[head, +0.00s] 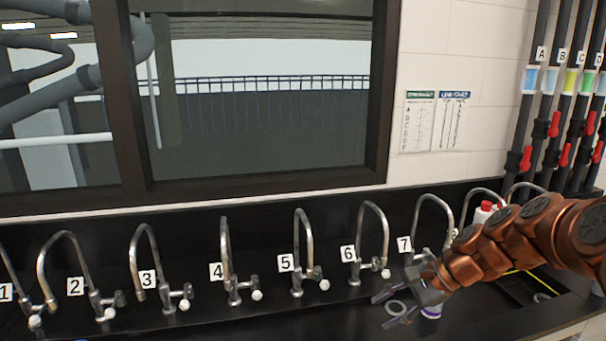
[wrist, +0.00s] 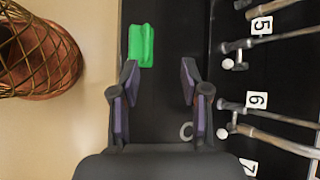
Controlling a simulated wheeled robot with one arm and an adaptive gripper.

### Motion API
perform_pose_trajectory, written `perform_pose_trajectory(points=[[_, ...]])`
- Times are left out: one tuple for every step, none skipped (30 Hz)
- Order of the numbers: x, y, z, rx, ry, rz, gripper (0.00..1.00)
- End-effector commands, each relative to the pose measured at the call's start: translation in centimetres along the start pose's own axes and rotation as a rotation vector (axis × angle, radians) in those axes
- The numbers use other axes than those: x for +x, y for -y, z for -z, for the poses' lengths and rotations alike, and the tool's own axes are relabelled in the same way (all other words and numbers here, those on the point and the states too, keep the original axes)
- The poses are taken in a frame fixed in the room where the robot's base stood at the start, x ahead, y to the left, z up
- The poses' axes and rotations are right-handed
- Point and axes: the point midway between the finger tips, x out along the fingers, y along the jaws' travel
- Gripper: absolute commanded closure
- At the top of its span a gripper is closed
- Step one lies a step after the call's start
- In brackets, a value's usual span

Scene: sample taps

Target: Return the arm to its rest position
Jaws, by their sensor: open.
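My gripper (head: 397,306) is at the end of my copper-coloured arm, which reaches in from the right in the head view. It hangs over the black counter near the taps labelled 6 (head: 371,240) and 7 (head: 426,225). In the wrist view my gripper (wrist: 157,98) has its two dark fingers spread wide with nothing between them. My arm hides part of the counter at the right.
Taps 1 to 7 line the counter under a window (head: 260,100). A green block (wrist: 141,46) lies beyond the fingers. A wire basket (wrist: 36,50) is beside the counter.

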Motion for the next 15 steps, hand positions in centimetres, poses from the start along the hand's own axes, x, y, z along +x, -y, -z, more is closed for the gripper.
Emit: perform_pose_trajectory(points=[[0.3, -0.9, -1.8, -0.068, -0.011, -0.039, 0.54], [0.5, -1.6, -2.6, -0.106, -0.017, -0.065, 0.54], [0.8, -2.6, -3.7, -0.154, -0.022, -0.098, 0.54], [1.0, -3.3, -4.5, -0.191, -0.028, -0.123, 0.54], [1.1, -4.1, -5.2, -0.229, -0.033, -0.146, 0.54], [1.2, -5.0, -6.1, -0.276, -0.041, -0.179, 0.54], [1.3, -5.9, -6.7, -0.311, -0.047, -0.204, 0.54], [1.4, -6.7, -7.3, -0.346, -0.052, -0.229, 0.54], [1.5, -7.8, -8.1, -0.392, -0.057, -0.262, 0.54], [1.5, -8.7, -8.5, -0.425, -0.063, -0.287, 0.54], [1.5, -9.5, -9.0, -0.458, -0.070, -0.311, 0.54], [1.5, -10.7, -9.6, -0.503, -0.077, -0.343, 0.54], [1.5, -11.6, -10.0, -0.534, -0.080, -0.369, 0.54], [1.5, -12.5, -10.3, -0.563, -0.083, -0.394, 0.54], [1.3, -13.7, -10.7, -0.605, -0.092, -0.426, 0.54]])
